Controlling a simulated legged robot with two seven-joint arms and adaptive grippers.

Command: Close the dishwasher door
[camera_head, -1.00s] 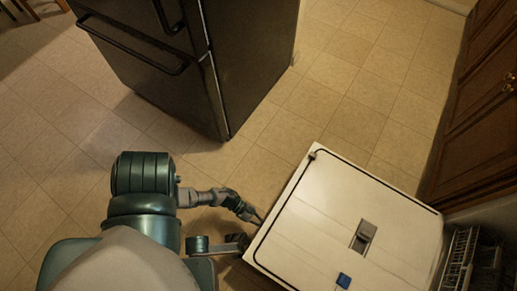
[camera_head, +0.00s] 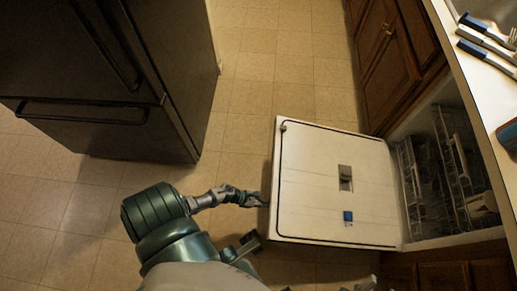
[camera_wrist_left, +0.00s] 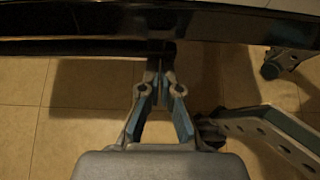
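The dishwasher door (camera_head: 315,190) is a white panel with a dark seal line, folded down open in front of the dishwasher in the head view. My left gripper (camera_head: 264,199) is at the door's outer left edge, about midway along it. In the left wrist view my left gripper (camera_wrist_left: 161,70) has its fingertips drawn together, close to the dark door edge (camera_wrist_left: 225,22). I see nothing held between them; whether they touch the door is unclear. A grey part at the bottom edge of the head view may be my right gripper (camera_head: 365,284), mostly cut off.
Dish racks (camera_head: 440,165) sit inside the dishwasher at right. Wooden cabinets (camera_head: 385,50) and a counter (camera_head: 480,85) with utensils adjoin it. A dark fridge (camera_head: 90,80) stands at left. Tiled floor (camera_head: 265,70) is clear between fridge and cabinets.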

